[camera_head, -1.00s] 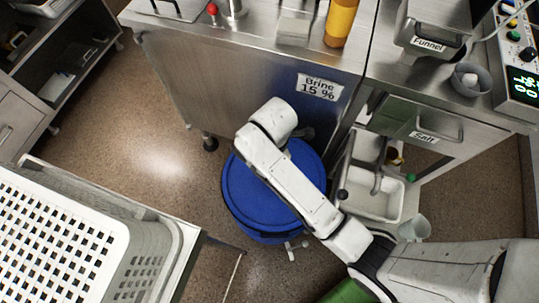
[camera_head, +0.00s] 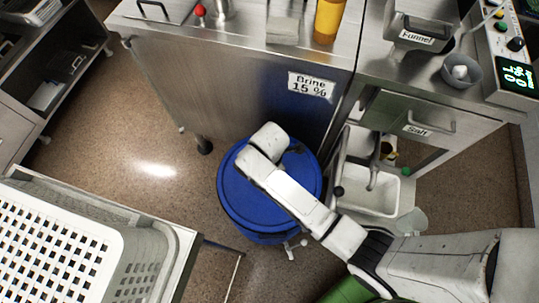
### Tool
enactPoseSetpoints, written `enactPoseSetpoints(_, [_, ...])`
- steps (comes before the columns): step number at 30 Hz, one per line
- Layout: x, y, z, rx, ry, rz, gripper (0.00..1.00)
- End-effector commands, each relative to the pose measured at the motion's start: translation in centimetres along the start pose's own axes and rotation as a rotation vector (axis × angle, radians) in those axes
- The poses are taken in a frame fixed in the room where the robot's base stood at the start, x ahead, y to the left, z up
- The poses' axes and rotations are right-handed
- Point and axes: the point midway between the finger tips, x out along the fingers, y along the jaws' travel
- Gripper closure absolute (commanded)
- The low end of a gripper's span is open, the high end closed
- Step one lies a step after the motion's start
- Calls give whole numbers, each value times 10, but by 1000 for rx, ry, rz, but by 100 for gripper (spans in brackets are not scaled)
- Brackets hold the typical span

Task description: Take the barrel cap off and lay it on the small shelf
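A blue barrel (camera_head: 262,237) stands on the floor in front of the steel counter. Its round blue lid (camera_head: 238,190) faces up, partly covered by my white arm. A dark part shows at the far side of the lid, beside my wrist; I cannot tell if it is a cap or part of my gripper. My arm reaches in from the right, and its end is over the far half of the lid. My gripper's fingers are hidden behind the wrist. I cannot pick out the small shelf with certainty.
A steel counter (camera_head: 230,80) with a "Brine 15 %" label stands behind the barrel. A white sink (camera_head: 375,195) with a tap and a "Salt" drawer (camera_head: 415,115) are to the right. A white perforated basket (camera_head: 110,255) is at lower left. The floor left of the barrel is clear.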

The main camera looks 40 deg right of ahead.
Motion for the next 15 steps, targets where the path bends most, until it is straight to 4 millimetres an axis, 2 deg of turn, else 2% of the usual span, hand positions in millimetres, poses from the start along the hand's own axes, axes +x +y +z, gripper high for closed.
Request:
enactPoseSetpoints(3, [0, 0, 0, 0, 0, 0, 2])
enactPoseSetpoints(15, [-1, 0, 0, 0, 0, 0, 40])
